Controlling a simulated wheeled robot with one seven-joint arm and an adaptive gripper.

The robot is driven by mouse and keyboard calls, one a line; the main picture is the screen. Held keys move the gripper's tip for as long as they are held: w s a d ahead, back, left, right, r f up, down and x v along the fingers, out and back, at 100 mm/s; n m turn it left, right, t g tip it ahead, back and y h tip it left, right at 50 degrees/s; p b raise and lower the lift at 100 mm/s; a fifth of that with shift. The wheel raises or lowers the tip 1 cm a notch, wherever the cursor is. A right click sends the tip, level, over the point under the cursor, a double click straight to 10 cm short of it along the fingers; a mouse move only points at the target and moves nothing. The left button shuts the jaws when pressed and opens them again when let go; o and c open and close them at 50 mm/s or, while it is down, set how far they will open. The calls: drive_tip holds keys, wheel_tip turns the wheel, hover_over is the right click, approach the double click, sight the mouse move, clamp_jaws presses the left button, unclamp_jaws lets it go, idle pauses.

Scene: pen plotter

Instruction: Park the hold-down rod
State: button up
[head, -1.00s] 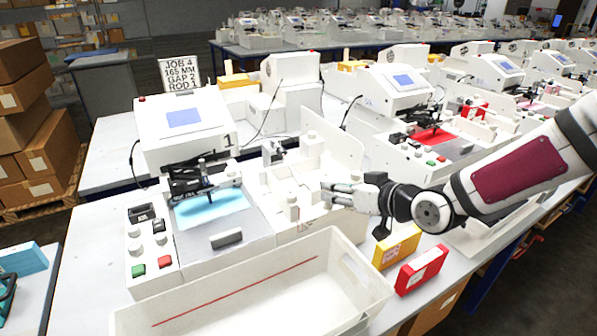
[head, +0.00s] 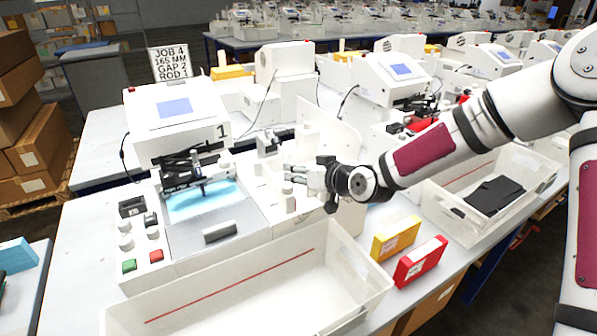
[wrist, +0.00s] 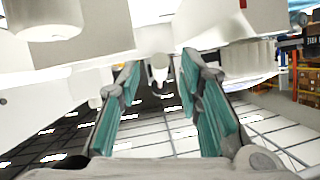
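The pen plotter labelled 1 (head: 178,122) stands on the left of the table with a grey bed lit blue under its black carriage (head: 195,172). To its right is a white fixture with upright posts; a short front post (head: 289,203) stands just below my fingertips. I cannot tell for sure which part is the hold-down rod. My gripper (head: 289,177) reaches in from the right, over the white fixture. In the wrist view its teal-padded fingers (wrist: 163,90) are apart with nothing held. A white knob-ended part (wrist: 160,68) shows beyond them, in the gap.
A sign (head: 171,62) reads JOB 4, 165 MM, GAP 2, ROD 1. A white bin (head: 345,295) with a red line lies in front. Yellow (head: 395,238) and red (head: 420,261) boxes stand to its right. Another bin (head: 440,205) holds dark pieces.

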drive_tip(key=shift+w+a+f, duration=0.1)
drive_tip(key=shift+w+a, duration=0.05)
drive_tip(key=shift+w, duration=0.05)
clamp_jaws()
